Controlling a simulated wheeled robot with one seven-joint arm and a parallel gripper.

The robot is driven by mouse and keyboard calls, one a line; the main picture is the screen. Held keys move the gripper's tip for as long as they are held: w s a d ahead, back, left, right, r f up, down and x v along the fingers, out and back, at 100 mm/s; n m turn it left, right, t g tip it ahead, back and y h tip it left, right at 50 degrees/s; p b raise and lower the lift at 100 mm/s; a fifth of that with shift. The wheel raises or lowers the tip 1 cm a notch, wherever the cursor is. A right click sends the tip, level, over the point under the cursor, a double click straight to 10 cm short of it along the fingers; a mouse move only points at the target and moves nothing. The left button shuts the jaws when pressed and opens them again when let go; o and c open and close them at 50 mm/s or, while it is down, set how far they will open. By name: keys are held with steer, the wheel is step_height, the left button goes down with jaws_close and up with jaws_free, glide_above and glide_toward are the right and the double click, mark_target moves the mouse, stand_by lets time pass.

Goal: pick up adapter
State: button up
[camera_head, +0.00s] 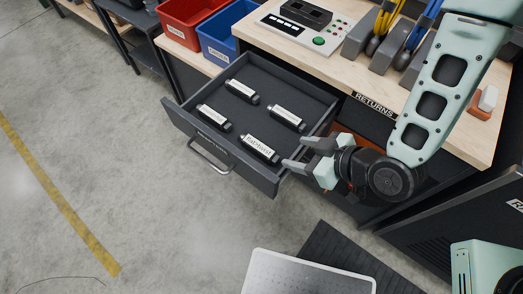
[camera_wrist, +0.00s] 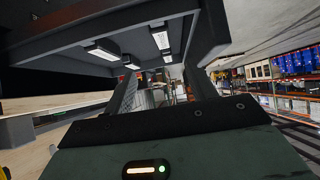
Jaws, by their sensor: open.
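Several dark adapters with white labels lie apart in an open grey drawer (camera_head: 171,112). One is at the back (camera_head: 242,91), one at the right (camera_head: 287,117), one at the left (camera_head: 214,118) and one at the front (camera_head: 259,148). Their labels are too small to read surely. My gripper (camera_head: 299,154) is open and empty at the drawer's front right corner, just right of the front adapter. In the wrist view, the adapters (camera_wrist: 100,52) and (camera_wrist: 160,38) show tilted beyond my fingers (camera_wrist: 167,82).
A red bin (camera_head: 185,22) and a blue bin (camera_head: 222,36) stand behind the drawer. A wooden worktop (camera_head: 340,75) with a control panel lies above it. A "RETURNS" label (camera_head: 374,105) marks the bench front at right. Open floor lies to the left.

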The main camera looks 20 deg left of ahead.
steer(key=p, duration=0.3)
glide_toward(260, 147)
steer(key=x, duration=0.4)
steer(key=shift+w+a, duration=0.15)
steer(key=shift+w, duration=0.1)
steer(key=shift+p+x, duration=0.7)
steer(key=shift+x, duration=2.45)
steer(key=shift+s+f, duration=0.1)
steer(key=shift+s, duration=0.05)
steer(key=c, duration=1.1)
